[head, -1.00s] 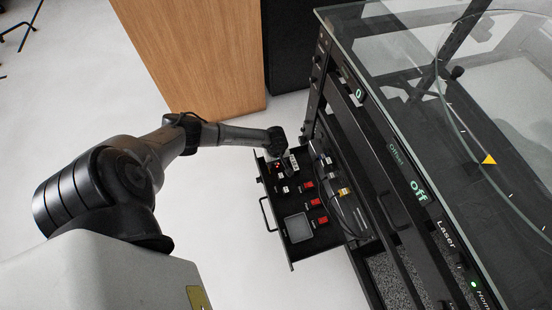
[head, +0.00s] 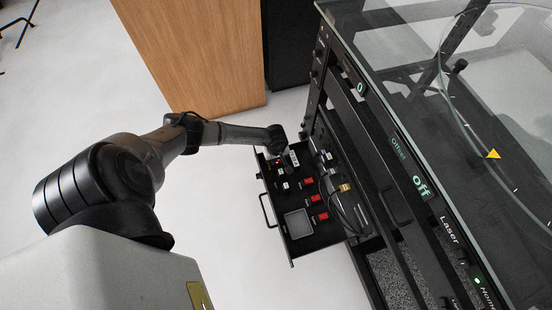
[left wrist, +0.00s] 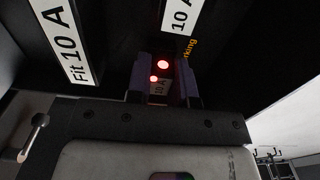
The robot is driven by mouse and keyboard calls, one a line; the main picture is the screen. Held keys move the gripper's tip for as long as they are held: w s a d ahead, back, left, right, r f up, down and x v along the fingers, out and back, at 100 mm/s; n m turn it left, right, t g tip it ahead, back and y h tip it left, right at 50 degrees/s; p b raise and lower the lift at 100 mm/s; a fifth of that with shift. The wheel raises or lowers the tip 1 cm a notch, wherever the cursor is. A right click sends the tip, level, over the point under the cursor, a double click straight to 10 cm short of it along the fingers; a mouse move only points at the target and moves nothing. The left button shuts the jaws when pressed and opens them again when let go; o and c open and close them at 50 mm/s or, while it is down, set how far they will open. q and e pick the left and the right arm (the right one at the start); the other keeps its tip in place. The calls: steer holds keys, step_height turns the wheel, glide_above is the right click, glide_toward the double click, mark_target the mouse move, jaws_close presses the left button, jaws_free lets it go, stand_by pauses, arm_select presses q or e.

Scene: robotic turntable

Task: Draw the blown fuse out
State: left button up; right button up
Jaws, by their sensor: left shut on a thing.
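An open black drawer (head: 292,248) sticks out of the rack and holds the fuse panel. My left gripper (head: 284,157) is over its far end, beside a small red light (head: 278,163). In the left wrist view, my left gripper (left wrist: 161,88) is shut on a small fuse (left wrist: 158,89) marked 10 A, between its two dark fingers. Two red lights (left wrist: 163,65) glow at the fuse. Whether the fuse is still seated in its holder I cannot tell. My right gripper is not in view.
Several red parts (head: 315,198) and a grey square panel (head: 298,223) are in the drawer. A label reading "Fit 10 A" (left wrist: 64,42) is close by. The glass-topped turntable rack (head: 405,150) stands right; a wooden cabinet (head: 195,55) stands behind.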

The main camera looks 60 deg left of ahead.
arm_select(q)
jaws_close()
steer(key=shift+r, duration=0.1)
steer(key=shift+r+p, duration=0.9)
steer(key=shift+r, duration=0.05)
steer(key=shift+r+p, duration=0.95)
steer(key=shift+r, duration=0.2)
